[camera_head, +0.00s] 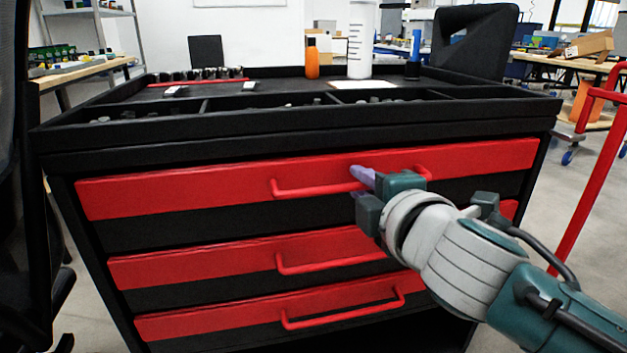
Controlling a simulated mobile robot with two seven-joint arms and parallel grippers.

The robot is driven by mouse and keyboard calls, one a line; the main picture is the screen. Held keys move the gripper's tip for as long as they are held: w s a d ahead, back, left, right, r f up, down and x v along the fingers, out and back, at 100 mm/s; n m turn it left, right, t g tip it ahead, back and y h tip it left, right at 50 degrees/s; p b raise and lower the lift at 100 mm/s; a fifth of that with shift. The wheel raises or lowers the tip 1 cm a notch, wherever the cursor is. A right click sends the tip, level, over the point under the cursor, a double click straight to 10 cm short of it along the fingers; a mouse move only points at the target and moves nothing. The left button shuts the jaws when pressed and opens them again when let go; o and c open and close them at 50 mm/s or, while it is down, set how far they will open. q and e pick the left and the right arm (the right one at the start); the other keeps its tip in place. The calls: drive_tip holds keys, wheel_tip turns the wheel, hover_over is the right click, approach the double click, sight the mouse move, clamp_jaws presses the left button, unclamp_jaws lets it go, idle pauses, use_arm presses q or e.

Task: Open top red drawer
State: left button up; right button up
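The top red drawer (180,187) is the uppermost of three red drawer fronts on a black tool cart. It looks closed, level with the fronts below. Its red bar handle (310,188) runs across the middle of the front. My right gripper (363,179) is at the right part of this handle, with a purplish fingertip overlapping the bar. The gripper body hides part of the handle, and I cannot tell whether the fingers are around it or only in front of it. My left gripper is not in view.
Two more red drawers, the middle (200,262) and the bottom one (220,314), have similar handles. The cart's black top tray (300,128) holds an orange bottle (312,60), a white cylinder (361,40) and small parts. A red rail (590,165) stands at the right.

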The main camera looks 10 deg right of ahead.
clamp_jaws()
idle(1.4)
